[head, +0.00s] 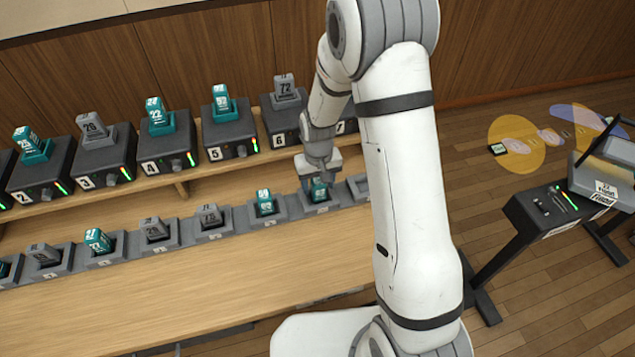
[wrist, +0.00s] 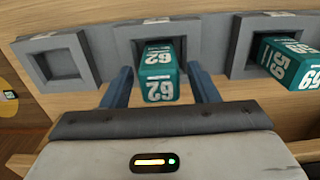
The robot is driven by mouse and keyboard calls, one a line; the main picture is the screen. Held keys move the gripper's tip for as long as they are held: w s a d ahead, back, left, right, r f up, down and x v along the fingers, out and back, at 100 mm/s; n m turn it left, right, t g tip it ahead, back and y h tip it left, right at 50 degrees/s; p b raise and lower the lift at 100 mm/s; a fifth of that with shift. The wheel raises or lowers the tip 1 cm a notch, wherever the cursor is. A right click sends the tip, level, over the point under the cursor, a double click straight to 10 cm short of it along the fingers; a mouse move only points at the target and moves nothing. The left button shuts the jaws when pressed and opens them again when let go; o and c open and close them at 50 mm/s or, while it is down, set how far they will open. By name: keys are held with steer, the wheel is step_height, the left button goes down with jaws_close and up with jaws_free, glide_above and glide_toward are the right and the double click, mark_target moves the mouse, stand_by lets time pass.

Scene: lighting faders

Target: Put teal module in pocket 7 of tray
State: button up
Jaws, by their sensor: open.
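My gripper (head: 320,178) is over the tray's row of pockets. In the wrist view its two dark blue fingers (wrist: 161,78) stand open on either side of a teal module (wrist: 158,90) marked 62, with a gap on each side. That module also shows in the head view (head: 319,192), partly covered by my gripper. It stands in the second pocket from the row's right end. The grey tray (wrist: 100,35) has an empty pocket (wrist: 62,65) beside it. I cannot read the pocket number here.
Another teal module (head: 265,204) stands in the neighbouring pocket; it shows in the wrist view too (wrist: 285,62). Several grey and teal modules fill other pockets. Behind, numbered dark boxes (head: 168,152) line a raised shelf. The front tabletop (head: 200,280) is clear.

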step_height(320, 180, up, 12)
steer(key=s+d+r+t, duration=0.1)
steer(key=s+d+r, duration=0.2)
steer(key=s, duration=0.4)
steer(key=s+d+r+m+t, duration=0.1)
steer(key=s+d+r, duration=0.2)
steer(key=s+r, duration=0.2)
steer(key=s+d+r+m+t, duration=0.1)
steer(key=s+d+r, duration=0.2)
steer(key=s+r, duration=0.2)
steer(key=s, duration=0.3)
steer(key=shift+s+d+b, duration=0.25)
steer(key=shift+s+b, duration=0.05)
steer(key=shift+s, duration=0.1)
